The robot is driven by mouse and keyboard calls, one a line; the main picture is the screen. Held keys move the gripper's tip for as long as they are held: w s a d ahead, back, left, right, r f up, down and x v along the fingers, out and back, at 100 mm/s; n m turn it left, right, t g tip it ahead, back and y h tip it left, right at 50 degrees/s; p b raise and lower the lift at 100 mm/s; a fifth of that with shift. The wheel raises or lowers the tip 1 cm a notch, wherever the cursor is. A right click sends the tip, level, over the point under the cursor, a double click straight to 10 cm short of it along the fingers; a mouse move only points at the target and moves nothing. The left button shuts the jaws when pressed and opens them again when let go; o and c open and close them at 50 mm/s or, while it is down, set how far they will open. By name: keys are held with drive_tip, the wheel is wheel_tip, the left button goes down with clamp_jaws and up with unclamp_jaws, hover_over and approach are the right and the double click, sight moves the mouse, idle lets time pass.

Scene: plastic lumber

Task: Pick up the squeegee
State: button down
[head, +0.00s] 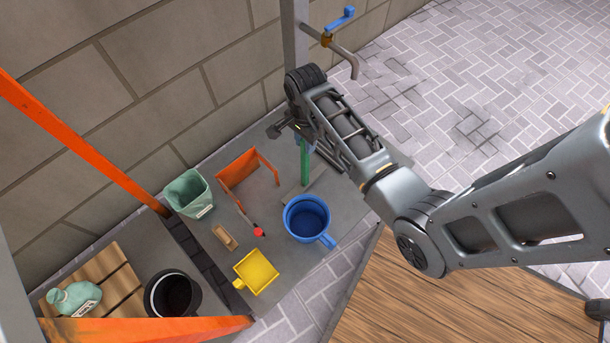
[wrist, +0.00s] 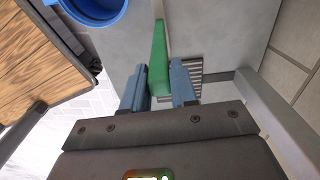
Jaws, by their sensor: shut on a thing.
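The squeegee appears to be the long green piece (wrist: 159,48) between my gripper's blue fingers in the wrist view. My gripper (wrist: 161,82) is shut on it. In the head view the green piece (head: 304,160) shows as a narrow upright strip just below the end of my arm. The forearm hides most of my gripper and the top of the green piece there. I cannot tell whether its lower end touches the grey slab.
On the grey slab (head: 205,235) are a blue bucket (head: 288,222), a yellow dustpan (head: 256,270), an orange angled piece (head: 237,170), a small brown brush (head: 224,237) and a pale green bin (head: 188,192). A tap (head: 345,60) and post stand behind my arm.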

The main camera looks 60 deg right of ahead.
drive_tip(key=shift+r, duration=0.15)
wheel_tip(320, 180, up, 4)
drive_tip(key=shift+r+p, duration=0.1)
drive_tip(key=shift+p, duration=1.05)
drive_tip(key=s+d+r+p, duration=0.3)
drive_tip(key=s+d+r, duration=0.3)
drive_tip(key=d, duration=0.3)
drive_tip(key=shift+s+d+r, duration=0.25)
drive_tip(key=shift+s+d, duration=0.05)
drive_tip(key=shift+s, duration=0.05)
